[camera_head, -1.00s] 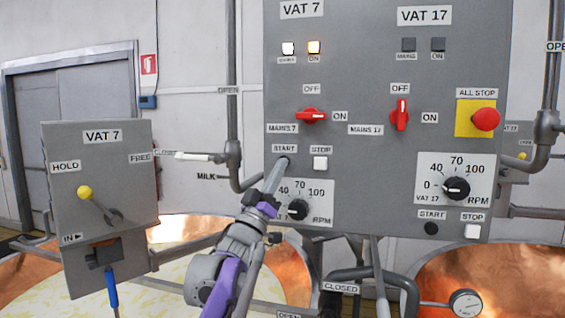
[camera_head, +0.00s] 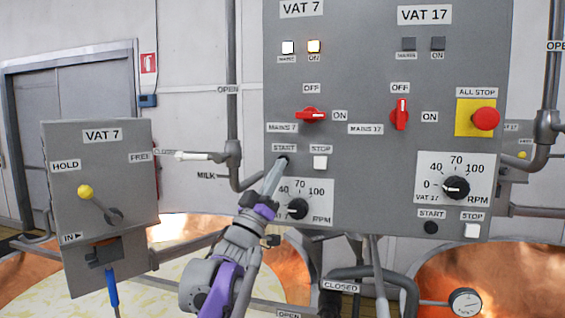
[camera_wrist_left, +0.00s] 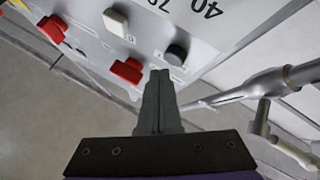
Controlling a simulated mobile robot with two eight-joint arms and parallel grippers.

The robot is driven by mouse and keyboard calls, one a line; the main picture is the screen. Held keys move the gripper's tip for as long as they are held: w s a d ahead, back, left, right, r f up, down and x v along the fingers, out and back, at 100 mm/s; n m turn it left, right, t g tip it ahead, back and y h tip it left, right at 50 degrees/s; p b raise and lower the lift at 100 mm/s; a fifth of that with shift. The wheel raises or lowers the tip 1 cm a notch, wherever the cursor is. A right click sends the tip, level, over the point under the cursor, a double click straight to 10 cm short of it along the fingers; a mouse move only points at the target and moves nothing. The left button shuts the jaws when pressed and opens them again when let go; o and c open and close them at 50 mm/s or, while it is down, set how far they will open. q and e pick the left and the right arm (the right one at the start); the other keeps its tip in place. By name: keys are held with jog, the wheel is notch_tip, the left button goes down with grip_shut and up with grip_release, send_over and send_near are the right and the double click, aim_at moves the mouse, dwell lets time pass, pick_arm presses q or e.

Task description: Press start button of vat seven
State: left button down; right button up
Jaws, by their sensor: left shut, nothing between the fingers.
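The grey control panel (camera_head: 350,90) carries the VAT 7 controls on its left half. The dark round START button (camera_head: 283,160) of vat 7 sits under its START label, left of the white STOP button (camera_head: 320,162). My left gripper (camera_head: 279,171) is shut and empty, its tip just below the START button in the head view. In the left wrist view the shut fingers (camera_wrist_left: 160,75) point towards the panel, with the dark button (camera_wrist_left: 177,53) just beyond and apart in the picture. Whether they touch is unclear. My right gripper is not in view.
The red MAINS 7 switch (camera_head: 312,115) points to ON, and two VAT 7 lamps (camera_head: 314,47) are lit. The RPM knob (camera_head: 297,208) is close to my left gripper. A VAT 7 lever box (camera_head: 100,200) stands left; pipes and copper vats lie below.

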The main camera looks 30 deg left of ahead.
pick_arm(q)
jog(key=s, duration=0.2)
jog(key=s+d, duration=0.1)
jog(key=s, duration=0.2)
dwell(0.5)
jog(key=shift+w+y, duration=0.1)
jog(key=shift+y, duration=0.2)
dwell(0.4)
jog(key=s+d+f+n+g+y, duration=0.15)
jog(key=f+g, duration=0.25)
jog(key=f, duration=0.6)
jog(key=s+d+f+g+y, duration=0.2)
jog(key=s+d+f+g, duration=0.15)
jog(key=f, duration=0.65)
jog(key=s+d+f+g+y, duration=0.1)
jog(key=f+g, duration=0.3)
jog(key=f, duration=0.6)
jog(key=s+d+f+m+g+h, duration=0.1)
jog(key=s+d+f+g, duration=0.2)
jog(key=s+f, duration=0.4)
jog(key=s+d+f+m+g+p, duration=0.1)
jog(key=s+d+f+m+g, duration=0.1)
jog(key=s+f, duration=0.5)
jog(key=s+d+f+m+g+h, duration=0.1)
jog(key=s+d+f+g, duration=0.2)
jog(key=s+f, duration=0.4)
notch_tip(320, 180, down, 2)
jog(key=shift+d+f+g+h, duration=0.25)
jog(key=shift+d+g+h, duration=0.15)
jog(key=shift+g, duration=0.35)
